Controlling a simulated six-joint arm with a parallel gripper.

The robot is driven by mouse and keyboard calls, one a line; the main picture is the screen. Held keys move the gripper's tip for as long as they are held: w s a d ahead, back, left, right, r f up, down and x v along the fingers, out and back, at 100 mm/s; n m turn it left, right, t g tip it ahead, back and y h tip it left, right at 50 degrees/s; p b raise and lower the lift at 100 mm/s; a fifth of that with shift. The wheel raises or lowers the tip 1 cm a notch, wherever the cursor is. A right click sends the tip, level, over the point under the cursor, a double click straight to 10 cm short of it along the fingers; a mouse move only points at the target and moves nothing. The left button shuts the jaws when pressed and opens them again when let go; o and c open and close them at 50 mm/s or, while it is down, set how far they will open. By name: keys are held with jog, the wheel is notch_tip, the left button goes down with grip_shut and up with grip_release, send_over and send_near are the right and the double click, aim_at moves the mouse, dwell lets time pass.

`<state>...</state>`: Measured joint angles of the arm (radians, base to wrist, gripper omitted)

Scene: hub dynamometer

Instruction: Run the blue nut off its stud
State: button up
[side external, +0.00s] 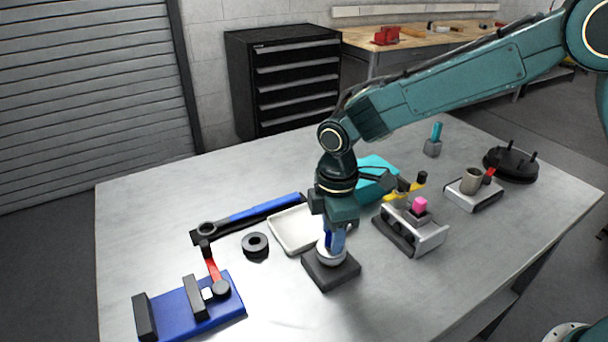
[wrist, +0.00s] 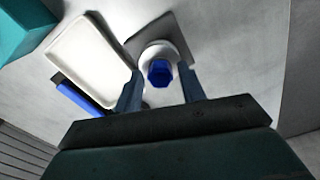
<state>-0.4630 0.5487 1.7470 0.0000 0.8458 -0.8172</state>
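The blue nut (wrist: 159,73) sits over a round white collar (wrist: 152,50) on a dark square block (side external: 331,273). In the wrist view it lies between the two fingers of my gripper (wrist: 160,78), with a visible gap on each side. The fingers are apart and do not appear to touch it. In the side view my gripper (side external: 334,235) points straight down over the block and largely hides the nut. The stud itself is hidden, so I cannot tell how far the nut is threaded.
An empty white tray (side external: 288,243) is close behind the block. A torque wrench (side external: 262,206), black ring (side external: 255,244) and blue fixture (side external: 215,320) are to the left. A teal box (side external: 377,171), metal fixture (side external: 429,239) and smaller fixture (side external: 479,200) are to the right. The front table is clear.

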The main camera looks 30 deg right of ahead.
jog(key=m, duration=0.4)
jog(key=shift+m, duration=2.3)
